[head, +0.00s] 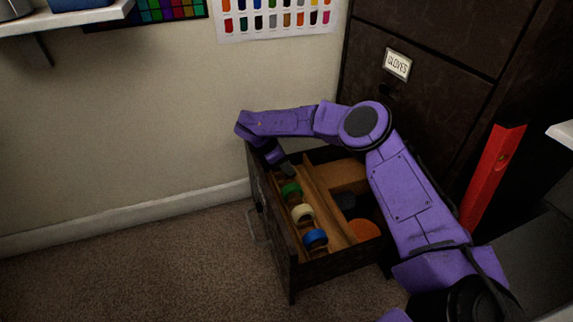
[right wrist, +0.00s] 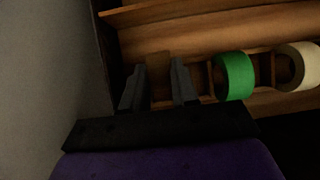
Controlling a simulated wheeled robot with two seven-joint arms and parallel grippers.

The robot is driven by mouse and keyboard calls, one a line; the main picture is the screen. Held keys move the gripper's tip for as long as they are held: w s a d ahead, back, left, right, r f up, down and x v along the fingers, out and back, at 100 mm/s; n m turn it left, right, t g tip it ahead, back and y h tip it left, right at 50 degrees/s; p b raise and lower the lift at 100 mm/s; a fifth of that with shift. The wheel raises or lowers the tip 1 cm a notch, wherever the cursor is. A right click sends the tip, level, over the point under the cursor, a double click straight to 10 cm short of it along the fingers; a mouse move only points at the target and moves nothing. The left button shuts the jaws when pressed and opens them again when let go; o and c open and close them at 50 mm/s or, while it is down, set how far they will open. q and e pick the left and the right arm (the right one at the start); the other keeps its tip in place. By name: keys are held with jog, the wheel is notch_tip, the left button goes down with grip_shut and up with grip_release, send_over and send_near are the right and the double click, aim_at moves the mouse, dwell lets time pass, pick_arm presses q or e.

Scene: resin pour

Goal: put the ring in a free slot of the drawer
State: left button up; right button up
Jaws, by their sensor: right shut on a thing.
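The pulled-out drawer (head: 340,264) has a wooden slotted rack along its front side. A green ring (head: 291,190), a cream ring (head: 302,213) and a blue ring (head: 315,238) stand in a row in it. My right gripper (head: 286,168) is down in the drawer at the far end of this row, beyond the green ring. In the right wrist view its fingers (right wrist: 158,88) are on either side of a dim brown thing (right wrist: 158,68), which seems to be the ring. The green ring (right wrist: 234,76) is just right of the fingers, apart from them. My left gripper is out of view.
An orange round thing (head: 363,230) and a dark item (head: 345,203) lie in the drawer's other compartments. The dark cabinet (head: 440,60) rises behind, a red upright piece (head: 491,175) stands to the right, and the wall (head: 150,110) is close behind the gripper. The carpet (head: 140,275) at left is clear.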

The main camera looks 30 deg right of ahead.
jog(key=o, duration=1.6)
jog(key=shift+a, duration=0.1)
jog(key=shift+c, duration=0.2)
jog(key=shift+r+p, duration=2.95)
jog(key=shift+r, duration=1.1)
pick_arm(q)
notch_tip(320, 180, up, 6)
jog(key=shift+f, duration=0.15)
pick_arm(e)
jog(key=shift+f, duration=0.1)
